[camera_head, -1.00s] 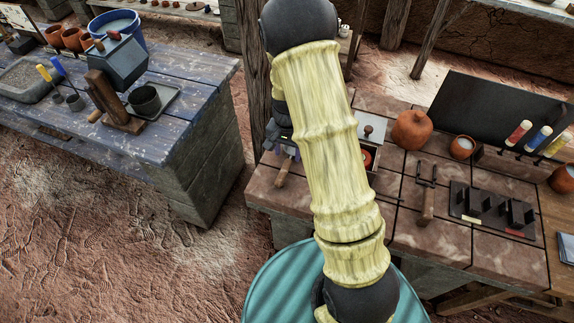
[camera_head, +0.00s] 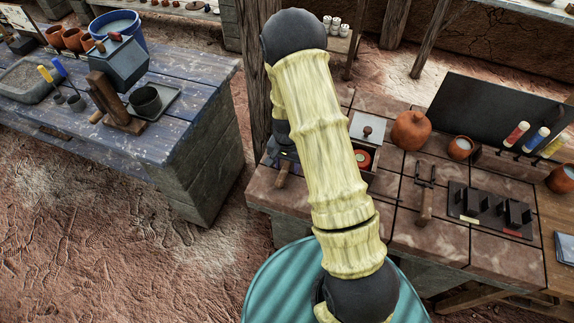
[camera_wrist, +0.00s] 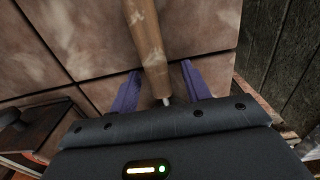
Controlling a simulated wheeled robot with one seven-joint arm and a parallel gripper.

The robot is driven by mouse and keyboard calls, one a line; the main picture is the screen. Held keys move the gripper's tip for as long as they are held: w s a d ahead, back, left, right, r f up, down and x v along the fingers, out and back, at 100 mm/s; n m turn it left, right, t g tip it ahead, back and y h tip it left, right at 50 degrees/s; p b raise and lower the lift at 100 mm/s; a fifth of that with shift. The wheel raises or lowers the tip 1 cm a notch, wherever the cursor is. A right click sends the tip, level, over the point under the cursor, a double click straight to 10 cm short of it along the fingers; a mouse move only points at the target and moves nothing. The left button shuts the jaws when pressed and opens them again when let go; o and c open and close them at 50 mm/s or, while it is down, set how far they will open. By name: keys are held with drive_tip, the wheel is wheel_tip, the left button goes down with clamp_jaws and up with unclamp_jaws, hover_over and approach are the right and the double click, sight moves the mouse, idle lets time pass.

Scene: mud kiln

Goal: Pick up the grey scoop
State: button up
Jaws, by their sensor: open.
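The scoop's wooden handle (camera_wrist: 146,35) lies on the brown tiled bench top, in the upper middle of the wrist view. A short grey metal part shows at its near end; the rest of the scoop is hidden below my gripper body. My gripper (camera_wrist: 161,88) is open, with one purple finger on each side of the handle's near end and a gap on both sides. In the head view the handle (camera_head: 283,174) shows at the bench's left end, just below my dark gripper body, which my arm partly hides.
A box with a knobbed lid (camera_head: 367,128) stands right of my arm. Further right are an orange lidded pot (camera_head: 411,131), a wooden-handled forked tool (camera_head: 425,205) and a black slotted rack (camera_head: 491,210). The bench's edge (camera_wrist: 238,40) is close right of the handle in the wrist view.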

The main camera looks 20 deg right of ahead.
sight(287, 163)
drive_tip(key=shift+s+a, duration=0.1)
drive_tip(key=shift+c, duration=0.2)
clamp_jaws()
wheel_tip(287, 163, up, 10)
drive_tip(key=shift+r+b, duration=0.1)
drive_tip(key=shift+b, duration=0.35)
idle(0.4)
idle(0.3)
